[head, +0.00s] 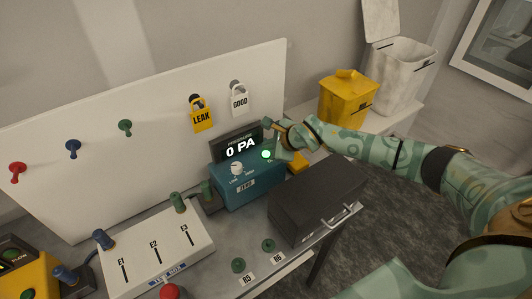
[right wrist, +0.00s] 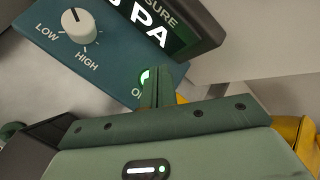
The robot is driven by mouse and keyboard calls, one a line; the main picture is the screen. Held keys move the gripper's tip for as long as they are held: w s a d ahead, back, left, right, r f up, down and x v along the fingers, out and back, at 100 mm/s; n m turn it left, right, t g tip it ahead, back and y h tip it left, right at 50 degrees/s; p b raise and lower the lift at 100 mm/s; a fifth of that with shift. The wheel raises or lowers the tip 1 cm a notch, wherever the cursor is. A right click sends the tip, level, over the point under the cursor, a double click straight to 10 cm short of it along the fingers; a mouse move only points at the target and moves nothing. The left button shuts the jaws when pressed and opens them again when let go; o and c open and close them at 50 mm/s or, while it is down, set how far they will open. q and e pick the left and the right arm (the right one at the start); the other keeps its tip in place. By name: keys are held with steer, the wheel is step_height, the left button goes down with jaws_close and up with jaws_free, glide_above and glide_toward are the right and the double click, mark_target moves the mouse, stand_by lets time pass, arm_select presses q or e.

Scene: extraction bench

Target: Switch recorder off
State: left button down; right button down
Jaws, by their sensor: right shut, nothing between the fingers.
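A blue box (head: 245,186), likely the recorder though no label says so, stands on the bench with a dark tilted display (head: 238,147) reading 0 PA. Its front has a white LOW/HIGH knob (head: 237,169) and a lit green button (head: 266,154). In the right wrist view the button (right wrist: 147,77) is partly hidden behind my fingers, as is its label. My right gripper (head: 277,153) is shut and empty, its fingertips (right wrist: 163,80) right at the button's edge. I cannot tell whether they touch it. My left gripper is not in view.
A black case (head: 315,200) with a handle stands right of the blue box, close below my right arm. A white panel (head: 70,160) with pegs and LEAK and GOOD tags rises behind. A white E1–E3 box (head: 150,250) stands left. A yellow bin (head: 345,100) is behind.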

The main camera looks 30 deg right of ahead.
mark_target(268, 155)
steer(key=shift+f, duration=0.4)
steer(key=shift+f+b, duration=0.4)
steer(key=shift+b, duration=0.15)
stand_by(0.4)
steer(key=shift+r, duration=0.1)
steer(key=shift+r+p, duration=0.7)
steer(key=shift+r, duration=0.05)
step_height(268, 155, up, 5)
steer(key=p, duration=0.4)
steer(key=shift+a, duration=0.1)
stand_by(0.7)
